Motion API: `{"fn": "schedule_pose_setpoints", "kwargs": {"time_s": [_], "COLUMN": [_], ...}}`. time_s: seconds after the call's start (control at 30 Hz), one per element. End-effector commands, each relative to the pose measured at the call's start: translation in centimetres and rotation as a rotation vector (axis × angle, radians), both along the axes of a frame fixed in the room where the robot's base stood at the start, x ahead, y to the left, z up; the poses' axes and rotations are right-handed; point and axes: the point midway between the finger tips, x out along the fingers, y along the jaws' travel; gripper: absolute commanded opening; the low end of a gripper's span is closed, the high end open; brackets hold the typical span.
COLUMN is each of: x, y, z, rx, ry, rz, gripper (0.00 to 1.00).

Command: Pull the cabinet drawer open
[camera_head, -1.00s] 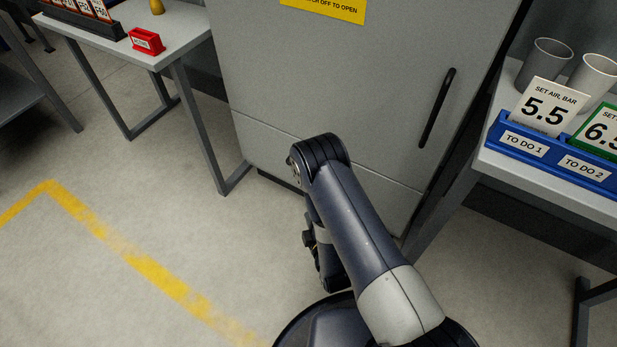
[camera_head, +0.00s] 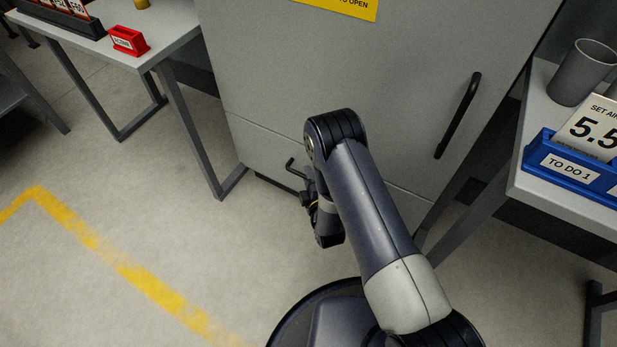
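The grey cabinet (camera_head: 390,65) stands ahead of me, with a tall door above and a drawer (camera_head: 258,148) below a thin seam. The drawer front looks flush with the door, so it appears shut. A black bent bar (camera_head: 295,168), apparently the end of the drawer's handle, shows just left of my arm. The rest of that bar is hidden. My arm rises to the elbow, then folds down in front of the drawer; its dark wrist parts (camera_head: 325,225) show below the bar. My gripper's fingers are hidden, and I cannot tell whether they touch the handle.
The door has its own black upright handle (camera_head: 458,116) and a yellow sign (camera_head: 345,8). A table (camera_head: 170,38) with a red holder (camera_head: 128,41) stands left. A table (camera_head: 560,185) with a blue card holder (camera_head: 580,165) and grey cup (camera_head: 582,72) stands right. Floor at left is clear.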

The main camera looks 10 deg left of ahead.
Motion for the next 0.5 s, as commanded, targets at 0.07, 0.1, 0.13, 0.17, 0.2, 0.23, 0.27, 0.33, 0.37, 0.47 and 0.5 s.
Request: {"fn": "schedule_pose_setpoints", "kwargs": {"time_s": [0.07,0.1,0.13,0.17,0.2,0.23,0.27,0.33,0.37,0.47,0.5], "x": [-0.02,-0.02,-0.02,-0.03,-0.03,-0.03,-0.03,-0.03,-0.04,-0.05,-0.05], "y": [-0.01,-0.01,-0.01,-0.01,-0.01,-0.01,-0.01,-0.01,-0.01,-0.01,-0.01], "z": [-0.02,-0.02,-0.03,-0.03,-0.03,-0.03,-0.03,-0.03,-0.03,-0.04,-0.04], "rx": [0.0,0.0,0.0,0.0,0.0,0.0,0.0,0.0,0.0,0.0,0.0], "ry": [0.0,0.0,0.0,0.001,0.001,0.001,0.001,0.001,0.001,0.001,0.001], "rz": [0.0,0.0,0.0,0.0,0.0,0.0,0.0,0.0,0.0,0.0,0.0], "gripper": [0.18,0.15,0.12,0.1,0.07,0.04,0.02,0.0,0.0,0.0,0.0]}}
